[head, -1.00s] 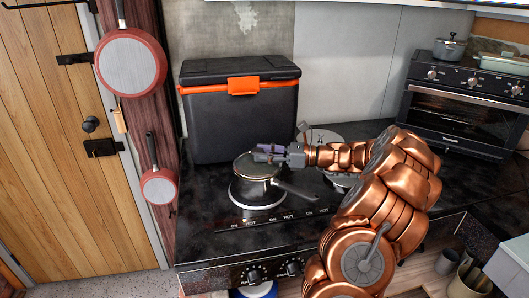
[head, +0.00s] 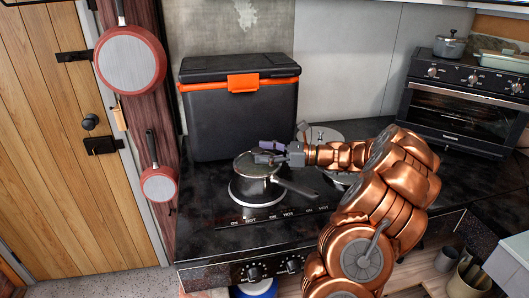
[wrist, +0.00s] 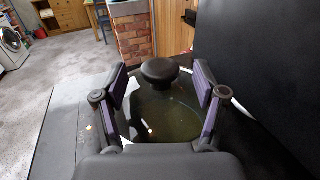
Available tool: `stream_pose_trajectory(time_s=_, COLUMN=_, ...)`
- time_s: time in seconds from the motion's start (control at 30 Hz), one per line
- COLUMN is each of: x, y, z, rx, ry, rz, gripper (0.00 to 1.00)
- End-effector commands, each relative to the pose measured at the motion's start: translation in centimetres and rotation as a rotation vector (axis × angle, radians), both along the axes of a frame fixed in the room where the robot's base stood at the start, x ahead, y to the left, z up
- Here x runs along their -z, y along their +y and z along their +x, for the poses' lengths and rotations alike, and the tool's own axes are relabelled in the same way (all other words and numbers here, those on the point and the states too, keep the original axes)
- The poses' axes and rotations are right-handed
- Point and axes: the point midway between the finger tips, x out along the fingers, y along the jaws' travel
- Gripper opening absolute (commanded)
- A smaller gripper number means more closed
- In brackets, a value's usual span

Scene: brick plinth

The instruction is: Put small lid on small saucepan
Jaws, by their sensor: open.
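The small saucepan (head: 258,188) is dark metal with a long handle pointing lower right. It stands on the front left hot plate. The small lid (head: 245,166), round with a dark knob, appears to lie on the saucepan's top; the exact fit at the rim is partly hidden by my gripper. My gripper (head: 263,152) is just above the lid, its purple-padded fingers spread. In the wrist view the lid (wrist: 160,115) is glassy, and its knob (wrist: 160,70) stands between the open fingers, with gaps on both sides.
A black cool box with an orange latch (head: 243,84) stands close behind the saucepan. Another round pan or lid (head: 322,136) is partly hidden behind my arm. The counter (head: 205,235) is clear at the front left. An oven (head: 465,105) stands at right.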

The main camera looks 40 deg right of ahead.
Motion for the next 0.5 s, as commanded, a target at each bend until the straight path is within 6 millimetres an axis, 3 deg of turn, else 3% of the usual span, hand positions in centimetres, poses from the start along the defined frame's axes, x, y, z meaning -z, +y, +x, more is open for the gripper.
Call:
stream_pose_trajectory(time_s=0.27, x=0.0, y=-0.7, z=-0.6, rx=0.001, ry=-0.001, rz=0.001, gripper=0.71)
stream_pose_trajectory(time_s=0.5, x=0.1, y=-3.9, z=-3.4, rx=0.006, ry=0.0, rz=-0.003, gripper=0.71)
